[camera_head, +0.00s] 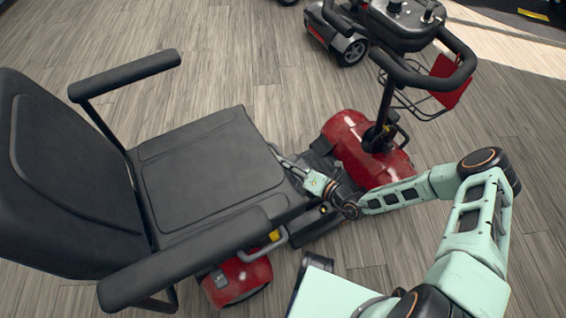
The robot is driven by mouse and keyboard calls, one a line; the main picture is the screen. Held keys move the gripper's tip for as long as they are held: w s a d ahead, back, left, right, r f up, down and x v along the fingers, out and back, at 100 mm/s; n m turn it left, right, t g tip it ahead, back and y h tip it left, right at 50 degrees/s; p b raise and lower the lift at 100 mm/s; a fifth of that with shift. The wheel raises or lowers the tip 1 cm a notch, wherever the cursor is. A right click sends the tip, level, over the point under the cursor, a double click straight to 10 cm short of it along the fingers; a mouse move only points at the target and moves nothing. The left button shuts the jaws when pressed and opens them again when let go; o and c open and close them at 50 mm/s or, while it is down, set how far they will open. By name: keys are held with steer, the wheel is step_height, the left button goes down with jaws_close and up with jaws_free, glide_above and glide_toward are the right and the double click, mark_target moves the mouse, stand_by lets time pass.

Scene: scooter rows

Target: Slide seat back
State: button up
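A mobility scooter stands in the middle of the head view, with a black padded seat (210,170), a tall backrest (60,175) on the left and two black armrests, one on the far side (130,75) and one on the near side (185,258). My gripper (285,162) is at the front edge of the seat, reaching in from the right. Its fingertips are close to the seat's front edge and partly hidden there. I cannot tell whether they touch it or how far they are apart.
The red front cover (365,150) and black steering column (385,100) rise beside my arm. The handlebar (425,75) carries a red-and-black basket (447,80). A grey side lever (265,245) with a yellow tip sits below the seat. Another scooter's wheel (350,48) is behind. Wooden floor is clear at upper left.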

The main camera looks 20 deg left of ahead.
steer(key=v, duration=1.1)
steer(key=shift+s, duration=0.1)
